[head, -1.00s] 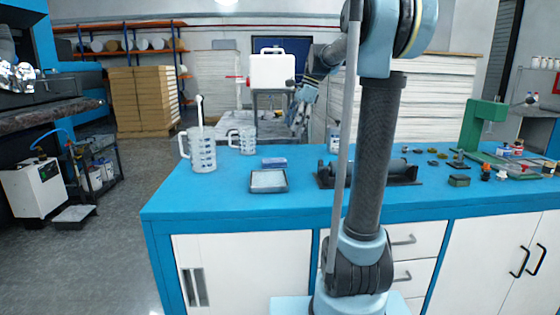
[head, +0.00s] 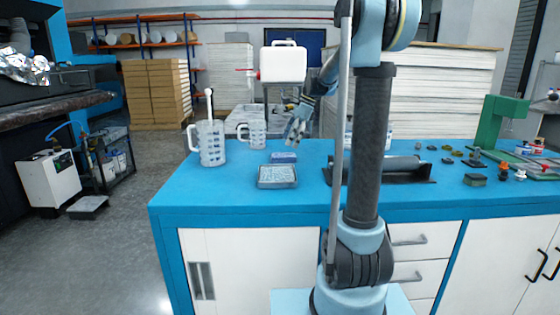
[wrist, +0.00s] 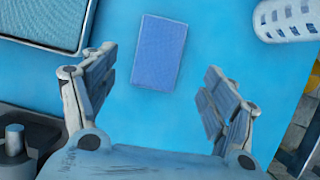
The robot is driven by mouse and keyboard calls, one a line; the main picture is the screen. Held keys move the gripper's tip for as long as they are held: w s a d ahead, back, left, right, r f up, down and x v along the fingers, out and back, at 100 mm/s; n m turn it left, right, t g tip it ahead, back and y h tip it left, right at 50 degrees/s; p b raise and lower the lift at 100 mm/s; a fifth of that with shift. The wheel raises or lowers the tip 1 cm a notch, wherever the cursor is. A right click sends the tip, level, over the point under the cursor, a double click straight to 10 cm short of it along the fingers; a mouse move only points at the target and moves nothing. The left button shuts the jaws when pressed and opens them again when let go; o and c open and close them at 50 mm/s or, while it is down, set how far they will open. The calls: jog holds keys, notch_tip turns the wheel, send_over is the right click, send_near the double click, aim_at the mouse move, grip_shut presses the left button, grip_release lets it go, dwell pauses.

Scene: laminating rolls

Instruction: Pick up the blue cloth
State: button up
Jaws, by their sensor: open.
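The blue cloth (head: 284,157) lies flat on the blue tabletop, just behind a shallow tray. It is a small folded rectangle, and in the wrist view the cloth (wrist: 159,52) lies ahead of and between the fingers. My gripper (head: 294,133) is above the table, slightly right of and above the cloth in the head view. In the wrist view my gripper (wrist: 158,88) has its two fingers wide apart with nothing between them but the tabletop below.
The tray (head: 277,183) is close in front of the cloth. A large measuring jug (head: 211,147) with a stick in it and a smaller jug (head: 257,139) stand to the left. A dark roller on a base (head: 385,170) lies to the right. The table's front left is clear.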

aim_at(284, 155)
jog(key=shift+x, duration=3.15)
jog(key=shift+f, duration=0.2)
jog(key=shift+s+d, duration=0.1)
jog(key=c, duration=1.1)
